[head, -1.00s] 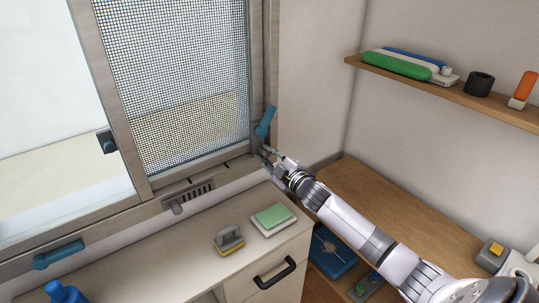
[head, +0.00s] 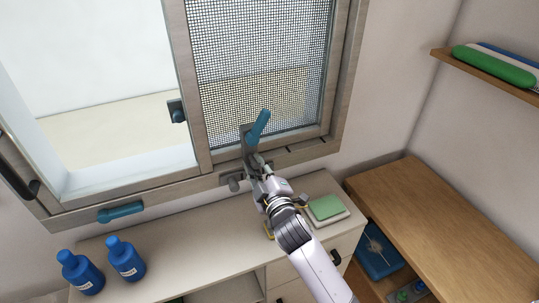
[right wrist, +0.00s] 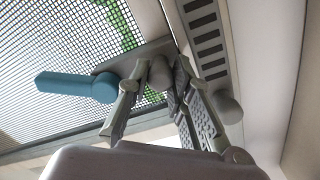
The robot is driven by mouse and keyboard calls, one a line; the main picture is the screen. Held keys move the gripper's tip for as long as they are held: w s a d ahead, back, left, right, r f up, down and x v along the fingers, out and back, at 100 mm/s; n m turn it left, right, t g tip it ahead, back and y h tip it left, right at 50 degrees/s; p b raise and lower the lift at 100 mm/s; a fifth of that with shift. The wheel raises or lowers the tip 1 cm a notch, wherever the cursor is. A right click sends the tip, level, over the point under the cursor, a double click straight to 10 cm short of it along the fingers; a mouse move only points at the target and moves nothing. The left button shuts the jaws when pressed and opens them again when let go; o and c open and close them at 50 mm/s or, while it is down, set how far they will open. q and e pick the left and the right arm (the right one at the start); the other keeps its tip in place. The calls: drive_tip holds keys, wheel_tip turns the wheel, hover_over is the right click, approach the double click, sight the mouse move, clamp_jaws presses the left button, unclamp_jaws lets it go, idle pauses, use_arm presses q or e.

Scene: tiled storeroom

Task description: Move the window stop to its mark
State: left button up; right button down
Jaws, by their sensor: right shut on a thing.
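The window stop, a grey plate (head: 246,139) with a blue lever (head: 259,126), stands at the lower left of the mesh pane, above the sill. It also shows in the right wrist view, with its blue lever (right wrist: 76,86) pointing left. My right gripper (head: 254,163) is shut on the stop's grey post (right wrist: 160,73); the fingers lie on both sides of it. Short dark lines (head: 292,150) lie on the sill to the right of the stop; I cannot tell which is its mark. My left gripper is out of view.
A grey knob (head: 235,183) sits on the sill just left of my gripper, beside a slotted strip (right wrist: 206,38). Below are a counter (head: 190,238) with blue bottles (head: 125,259) and a green pad (head: 325,207). A wooden bench (head: 440,215) stands right.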

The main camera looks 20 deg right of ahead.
drive_tip(key=shift+a, duration=0.3)
drive_tip(key=c, duration=1.4)
unclamp_jaws()
drive_tip(key=shift+a, duration=0.15)
drive_tip(key=shift+s, duration=0.1)
drive_tip(key=s, duration=0.8)
drive_tip(key=s+d, duration=0.1)
drive_tip(key=s, duration=0.3)
drive_tip(key=shift+d, duration=0.1)
drive_tip(key=shift+f, duration=0.1)
